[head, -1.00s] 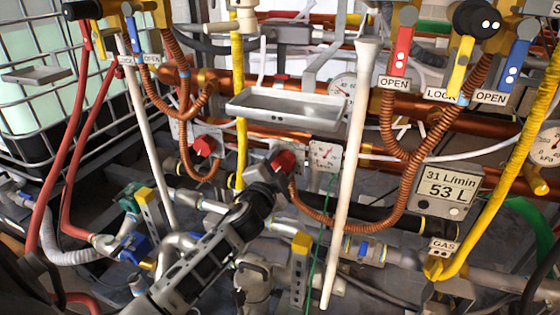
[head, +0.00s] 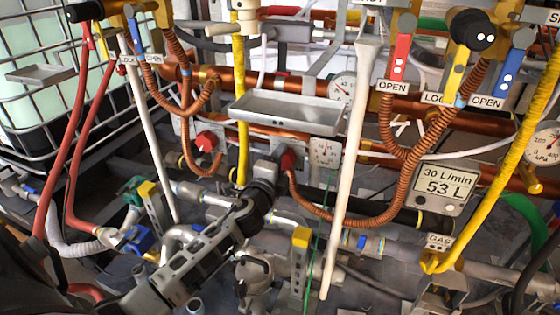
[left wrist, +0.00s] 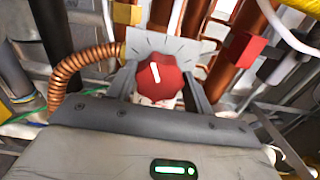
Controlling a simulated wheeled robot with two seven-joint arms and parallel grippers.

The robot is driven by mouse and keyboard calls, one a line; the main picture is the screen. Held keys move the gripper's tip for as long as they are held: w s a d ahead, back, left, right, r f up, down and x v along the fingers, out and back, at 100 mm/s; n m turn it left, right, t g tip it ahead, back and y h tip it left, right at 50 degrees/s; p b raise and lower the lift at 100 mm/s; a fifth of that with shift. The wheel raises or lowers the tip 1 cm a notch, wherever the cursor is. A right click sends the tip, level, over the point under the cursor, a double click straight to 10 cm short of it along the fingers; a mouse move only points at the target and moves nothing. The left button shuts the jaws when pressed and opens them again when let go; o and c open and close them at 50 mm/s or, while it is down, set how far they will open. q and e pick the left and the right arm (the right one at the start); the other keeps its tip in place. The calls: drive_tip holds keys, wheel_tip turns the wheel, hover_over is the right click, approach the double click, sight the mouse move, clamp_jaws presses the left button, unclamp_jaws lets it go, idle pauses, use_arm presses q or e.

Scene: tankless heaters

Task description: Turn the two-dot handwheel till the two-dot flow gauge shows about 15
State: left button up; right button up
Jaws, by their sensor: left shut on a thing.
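My left gripper (head: 284,160) reaches up from below in the head view and is shut on a red handwheel (head: 289,159). The left wrist view shows this handwheel (left wrist: 165,84) between both fingers, its white pointer line tilted slightly left of straight up, in front of a pale plate with dial marks. No dots can be made out on the handwheel. My right gripper is not in view.
A second red handwheel (head: 205,142) sits to the left. A grey tray (head: 285,104) is above the held handwheel. A small dial (head: 324,152) and a white slanting pole (head: 347,180) stand to its right. A coiled copper hose (head: 345,219) hangs below.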

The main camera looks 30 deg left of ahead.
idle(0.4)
use_arm(q)
drive_tip(key=o, duration=1)
drive_tip(key=shift+c, duration=0.2)
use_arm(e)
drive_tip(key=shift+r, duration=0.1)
use_arm(q)
drive_tip(key=v, duration=1.6)
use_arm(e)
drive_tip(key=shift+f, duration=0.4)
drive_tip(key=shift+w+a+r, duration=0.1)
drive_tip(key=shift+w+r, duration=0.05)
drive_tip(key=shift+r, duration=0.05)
